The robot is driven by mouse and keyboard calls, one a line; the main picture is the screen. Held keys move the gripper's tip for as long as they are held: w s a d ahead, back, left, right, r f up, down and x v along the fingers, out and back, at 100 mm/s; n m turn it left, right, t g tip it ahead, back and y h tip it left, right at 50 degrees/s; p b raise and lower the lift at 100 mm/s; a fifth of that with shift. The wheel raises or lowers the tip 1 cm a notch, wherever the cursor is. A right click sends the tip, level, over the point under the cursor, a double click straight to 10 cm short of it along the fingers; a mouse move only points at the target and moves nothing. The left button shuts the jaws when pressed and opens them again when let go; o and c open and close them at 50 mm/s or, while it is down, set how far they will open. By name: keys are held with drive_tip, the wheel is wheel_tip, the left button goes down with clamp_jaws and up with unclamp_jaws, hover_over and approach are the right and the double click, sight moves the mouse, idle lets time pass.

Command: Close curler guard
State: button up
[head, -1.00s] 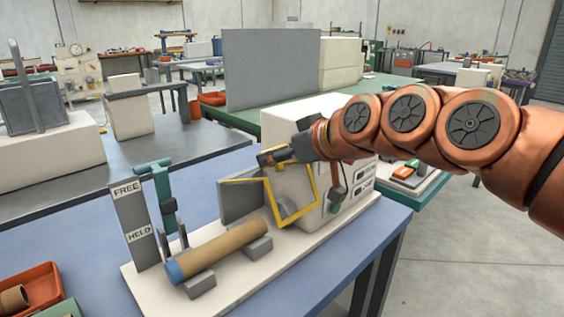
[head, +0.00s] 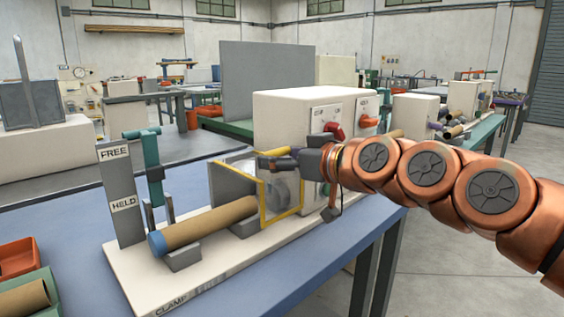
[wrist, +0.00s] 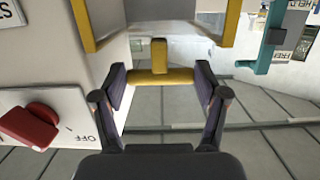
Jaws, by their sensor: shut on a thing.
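The curler guard is a clear panel in a yellow frame (head: 263,207) with a grey side plate (head: 228,184), at the front of the cream winder housing (head: 283,112). My gripper (head: 279,158) is at the frame's upper edge in the head view. In the wrist view, my gripper (wrist: 160,80) is shut on the guard's yellow handle (wrist: 160,76), which lies across between the two fingers. The yellow frame (wrist: 88,30) stands beyond the handle. The panel looks close to upright. Its hinge is hard to make out.
A cardboard tube (head: 207,222) with a blue end rests on grey supports left of the guard. A FREE/HELD post (head: 122,195) with a green lever (head: 151,160) stands behind it. A red knob (wrist: 33,125) is near my gripper. The blue table (head: 75,222) has free room.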

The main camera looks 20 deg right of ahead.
drive_tip(key=shift+a+f, duration=0.15)
drive_tip(key=shift+f, duration=0.45)
drive_tip(key=o, duration=1.4)
drive_tip(key=shift+o, duration=1.4)
drive_tip(key=shift+r, duration=0.2)
wheel_tip(320, 180, up, 10)
